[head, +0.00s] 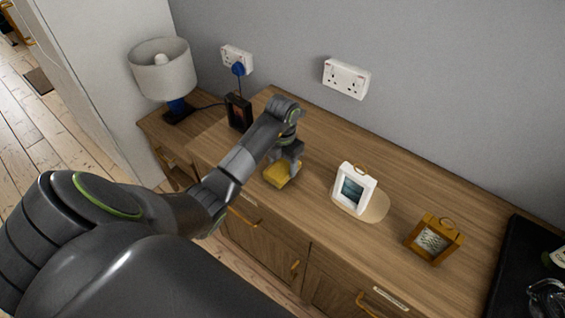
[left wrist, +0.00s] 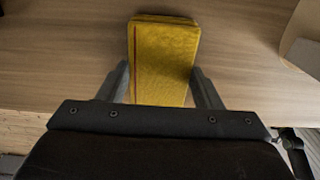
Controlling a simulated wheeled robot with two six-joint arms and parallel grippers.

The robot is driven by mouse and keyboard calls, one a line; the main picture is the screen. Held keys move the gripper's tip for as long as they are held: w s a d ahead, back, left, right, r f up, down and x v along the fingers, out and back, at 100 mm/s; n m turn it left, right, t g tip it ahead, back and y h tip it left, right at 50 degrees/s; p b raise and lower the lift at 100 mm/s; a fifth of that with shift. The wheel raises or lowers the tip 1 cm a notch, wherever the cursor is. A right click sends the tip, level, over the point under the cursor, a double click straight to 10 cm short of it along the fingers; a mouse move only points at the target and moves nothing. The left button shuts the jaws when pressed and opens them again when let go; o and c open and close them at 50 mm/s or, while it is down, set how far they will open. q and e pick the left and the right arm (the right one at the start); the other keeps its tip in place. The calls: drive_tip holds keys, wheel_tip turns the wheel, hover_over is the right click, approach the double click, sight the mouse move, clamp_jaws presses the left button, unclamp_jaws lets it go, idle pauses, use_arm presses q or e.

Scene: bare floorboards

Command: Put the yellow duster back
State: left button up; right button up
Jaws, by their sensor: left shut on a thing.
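The yellow duster (head: 280,174) is a folded yellow cloth block at the front left part of the wooden sideboard top. My left gripper (head: 288,161) reaches down over it from above and is shut on it. In the left wrist view the duster (left wrist: 163,55) sticks out between the two fingers of the gripper (left wrist: 165,88), with a reddish stripe along its left side. I cannot tell whether the duster touches the wood. My right gripper is not in view.
A white-framed clock (head: 353,189) stands on a pale round-ended mat (head: 376,209), right of the duster. A wooden-framed item (head: 434,239) stands further right, near a black tray (head: 519,258). A dark box (head: 238,111) and a lamp (head: 163,72) are at the left. Wood between duster and clock is clear.

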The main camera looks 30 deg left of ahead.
use_arm(q)
drive_tip(key=shift+f, duration=0.2)
drive_tip(key=o, duration=0.9)
drive_tip(key=shift+r, duration=0.1)
drive_tip(key=shift+c, duration=0.2)
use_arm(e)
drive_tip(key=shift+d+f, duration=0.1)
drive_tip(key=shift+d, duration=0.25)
use_arm(q)
drive_tip(key=shift+r, duration=0.15)
